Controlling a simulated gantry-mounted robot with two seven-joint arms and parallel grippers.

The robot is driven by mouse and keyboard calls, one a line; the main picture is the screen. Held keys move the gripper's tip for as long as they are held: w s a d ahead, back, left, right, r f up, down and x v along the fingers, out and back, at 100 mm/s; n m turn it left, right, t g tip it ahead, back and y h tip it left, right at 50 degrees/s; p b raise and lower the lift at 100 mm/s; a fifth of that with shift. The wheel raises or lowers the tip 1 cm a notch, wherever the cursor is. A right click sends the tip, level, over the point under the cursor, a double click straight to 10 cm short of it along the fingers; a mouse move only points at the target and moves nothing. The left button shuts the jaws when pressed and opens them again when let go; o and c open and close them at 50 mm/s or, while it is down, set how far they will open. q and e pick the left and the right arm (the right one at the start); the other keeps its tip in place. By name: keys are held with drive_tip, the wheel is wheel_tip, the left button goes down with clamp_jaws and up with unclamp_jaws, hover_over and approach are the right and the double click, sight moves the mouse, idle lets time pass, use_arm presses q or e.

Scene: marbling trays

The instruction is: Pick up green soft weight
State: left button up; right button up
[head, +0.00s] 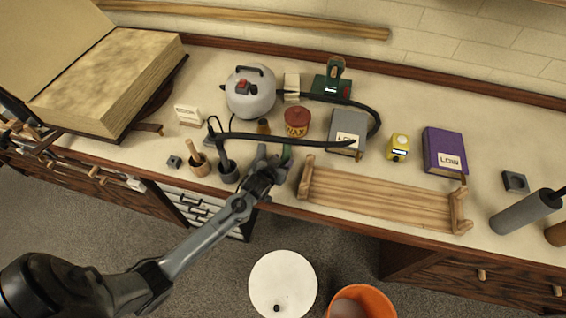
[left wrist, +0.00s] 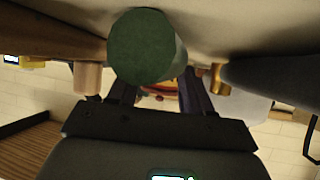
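The green soft weight (left wrist: 142,48) fills the upper middle of the left wrist view as a dark green cylinder, its round end facing the camera. In the head view a small green part (head: 287,153) shows just past my left gripper (head: 270,168), which hides much of that spot. My left gripper also shows in the left wrist view (left wrist: 158,88), its two dark fingers spread apart. The weight is at the fingertips and covers part of one finger. I cannot tell whether the fingers touch it. My right gripper is not in view.
A wooden rack (head: 380,198) stands close right of the gripper. A WAX tin (head: 296,122) and a grey tank (head: 250,96) with a black hose stand behind. Dark and wooden cups (head: 199,166) are at the left. A grey book (head: 347,130) lies farther right.

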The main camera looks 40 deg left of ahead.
use_arm(q)
clamp_jaws()
drive_tip(key=shift+r, duration=0.15)
